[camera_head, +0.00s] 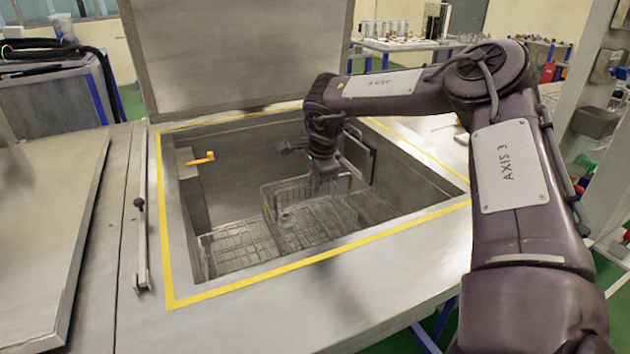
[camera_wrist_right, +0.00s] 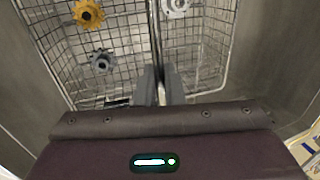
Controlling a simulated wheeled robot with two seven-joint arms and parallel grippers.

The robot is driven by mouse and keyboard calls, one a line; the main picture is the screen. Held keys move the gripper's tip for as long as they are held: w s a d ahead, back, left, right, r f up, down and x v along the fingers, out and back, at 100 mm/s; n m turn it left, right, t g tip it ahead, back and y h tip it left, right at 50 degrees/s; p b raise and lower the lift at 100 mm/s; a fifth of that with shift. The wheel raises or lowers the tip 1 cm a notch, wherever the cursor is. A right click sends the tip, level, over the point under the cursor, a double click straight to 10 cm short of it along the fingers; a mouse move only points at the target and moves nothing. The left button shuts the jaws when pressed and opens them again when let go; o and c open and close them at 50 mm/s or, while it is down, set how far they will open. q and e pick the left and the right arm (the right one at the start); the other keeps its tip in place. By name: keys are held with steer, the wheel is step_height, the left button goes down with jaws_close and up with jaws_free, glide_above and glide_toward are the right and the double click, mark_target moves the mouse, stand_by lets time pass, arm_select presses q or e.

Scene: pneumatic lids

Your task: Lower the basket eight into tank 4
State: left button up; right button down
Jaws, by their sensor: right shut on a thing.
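The wire basket (camera_head: 284,226) is inside the open tank (camera_head: 187,245), whose opening is edged with yellow tape. The basket (camera_wrist_right: 130,42) also shows in the right wrist view, with a few gear-like parts in it, one of them yellow. My right gripper (camera_head: 322,180) reaches down into the tank and is shut on the basket's middle bar. In the right wrist view its fingertips (camera_wrist_right: 161,86) are closed around that bar. I cannot tell if the basket's bottom touches the tank's floor grid (camera_head: 235,247). No number on the basket or tank is readable. My left gripper is not in view.
The tank's lid (camera_head: 235,55) stands raised at the back. A closed metal lid (camera_head: 45,225) lies to the left, beside a lever (camera_head: 141,240). A yellow handle (camera_head: 200,159) sticks out inside the tank's left wall.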

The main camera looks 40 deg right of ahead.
steer(key=shift+f+b, duration=0.45)
steer(key=shift+f, duration=0.05)
stand_by(0.5)
steer(key=shift+s+a+f+b, duration=0.15)
steer(key=shift+s+f+b, duration=0.3)
steer(key=shift+f, duration=0.25)
stand_by(0.5)
steer(key=c, duration=1.8)
jaws_free()
steer(key=shift+w+f, duration=0.1)
steer(key=shift+w, duration=0.05)
steer(key=o, duration=0.3)
steer(key=shift+w+f, duration=0.1)
steer(key=shift+w, duration=0.15)
steer(key=shift+o, duration=0.2)
steer(key=w+p+v, duration=0.1)
steer(key=p+v, duration=0.4)
steer(key=v, duration=0.4)
steer(key=w+d+r+p+v, duration=0.1)
steer(key=w+p+v, duration=0.1)
steer(key=p+v, duration=0.4)
steer(key=v, duration=0.4)
steer(key=shift+r, duration=0.3)
